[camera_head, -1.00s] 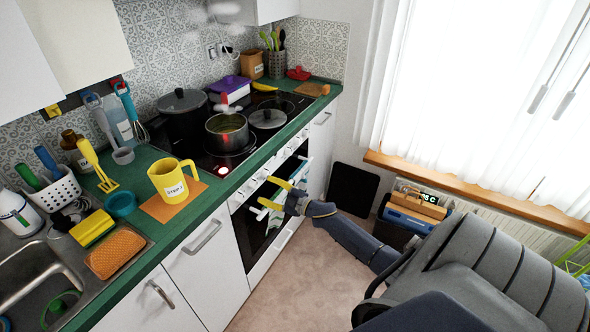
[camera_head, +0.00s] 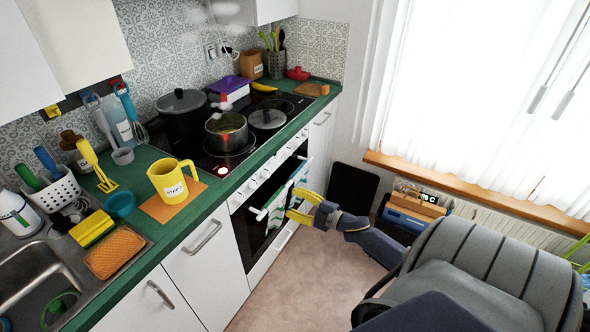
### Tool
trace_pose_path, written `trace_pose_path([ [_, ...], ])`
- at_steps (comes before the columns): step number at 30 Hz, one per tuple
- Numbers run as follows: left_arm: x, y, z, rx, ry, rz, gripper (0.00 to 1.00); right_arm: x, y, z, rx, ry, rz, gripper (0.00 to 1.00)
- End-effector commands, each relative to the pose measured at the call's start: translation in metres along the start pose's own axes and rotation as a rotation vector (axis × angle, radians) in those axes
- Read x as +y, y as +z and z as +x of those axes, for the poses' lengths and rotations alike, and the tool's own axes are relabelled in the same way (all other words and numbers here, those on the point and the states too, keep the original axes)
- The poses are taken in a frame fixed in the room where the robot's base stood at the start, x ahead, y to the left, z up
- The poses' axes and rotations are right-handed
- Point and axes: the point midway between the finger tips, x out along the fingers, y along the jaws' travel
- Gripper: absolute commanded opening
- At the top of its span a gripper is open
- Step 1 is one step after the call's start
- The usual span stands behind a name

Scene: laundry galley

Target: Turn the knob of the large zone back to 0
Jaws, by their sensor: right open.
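The oven's white control panel (camera_head: 268,180) runs along the front of the cooker below the green worktop edge, with a row of small white knobs. The knobs are too small to read their settings or to tell which one belongs to the large zone. The black glass hob (camera_head: 255,148) lies above it, with a red light at its front left. A steaming steel pot (camera_head: 227,133) stands on the hob. My right gripper (camera_head: 293,203), with yellow fingers, is open and empty in front of the oven door, apart from the knobs. My left gripper is not in view.
A towel (camera_head: 277,208) hangs on the oven door handle beside my right gripper. A dark pot (camera_head: 183,112) and a lid (camera_head: 267,119) also sit on the hob. A yellow jug (camera_head: 168,181) stands on the worktop at left. The floor (camera_head: 300,285) before the cooker is clear.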

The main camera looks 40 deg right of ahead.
Motion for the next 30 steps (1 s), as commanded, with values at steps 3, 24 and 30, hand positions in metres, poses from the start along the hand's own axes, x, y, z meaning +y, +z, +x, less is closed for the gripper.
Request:
trace_pose_path([
  [3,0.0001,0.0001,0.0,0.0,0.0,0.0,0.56,-0.0016,0.0007,-0.0002,-0.001,-0.005,-0.091,0.56],
  [24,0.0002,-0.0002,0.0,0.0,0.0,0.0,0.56,-0.0045,0.0024,-0.0006,-0.002,-0.013,-0.25,0.56],
  [30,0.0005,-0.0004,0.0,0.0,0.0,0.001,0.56,-0.0045,0.0025,-0.0006,-0.003,-0.013,-0.245,0.56],
])
